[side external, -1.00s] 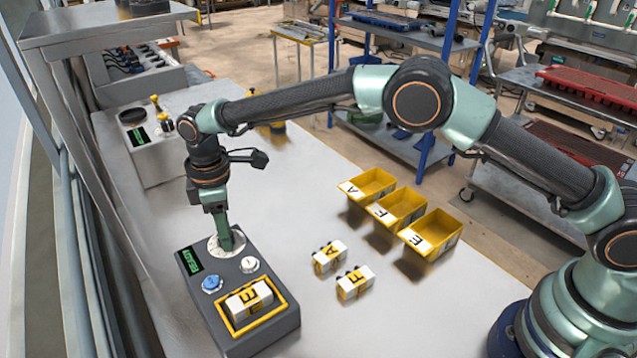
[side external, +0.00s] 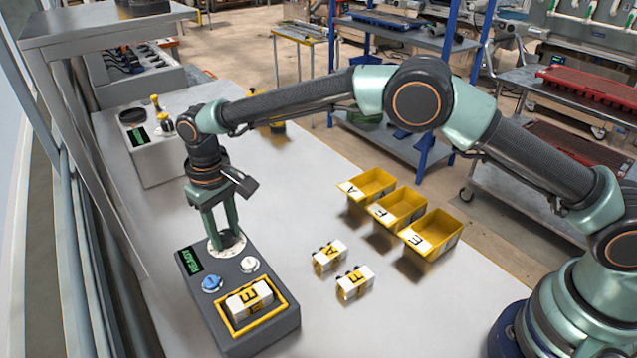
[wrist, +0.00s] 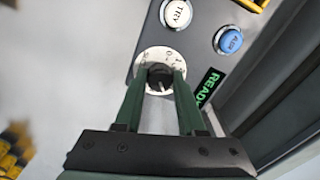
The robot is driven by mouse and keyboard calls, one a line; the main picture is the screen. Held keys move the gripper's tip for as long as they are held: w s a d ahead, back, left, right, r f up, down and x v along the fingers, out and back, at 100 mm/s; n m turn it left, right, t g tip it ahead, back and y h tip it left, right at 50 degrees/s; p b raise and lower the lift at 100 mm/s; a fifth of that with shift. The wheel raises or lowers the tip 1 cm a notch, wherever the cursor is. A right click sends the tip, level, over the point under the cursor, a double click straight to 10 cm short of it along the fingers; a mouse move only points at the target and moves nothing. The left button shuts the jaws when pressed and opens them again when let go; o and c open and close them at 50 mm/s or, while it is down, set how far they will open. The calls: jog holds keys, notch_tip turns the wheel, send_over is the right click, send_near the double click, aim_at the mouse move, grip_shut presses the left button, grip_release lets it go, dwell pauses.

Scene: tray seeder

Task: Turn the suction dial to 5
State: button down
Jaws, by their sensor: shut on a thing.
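The suction dial (wrist: 160,79) is a dark knob on a white round scale plate (wrist: 146,65), at the back end of the dark control box (side external: 275,337). In the wrist view the dial sits between my two green fingers. My gripper (side external: 227,243) points down over the scale plate and is shut on the dial. The fingers cover parts of the scale, and I cannot read which number the dial points to. A green display (side external: 190,260) on the box reads READY; it also shows in the wrist view (wrist: 209,88).
The box carries a blue button (side external: 212,284), a white TRY button (side external: 249,264) and a yellow-framed block marked E (side external: 250,300). Blocks A (side external: 329,256) and F (side external: 355,283) stand to the right. Yellow bins A, F and E (side external: 430,233) lie beyond.

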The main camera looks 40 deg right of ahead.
aim_at(225, 234)
jog(key=shift+w+r+m, duration=0.1)
jog(key=shift+m, duration=1)
jog(key=c, duration=0.5)
grip_release()
notch_tip(225, 234, up, 12)
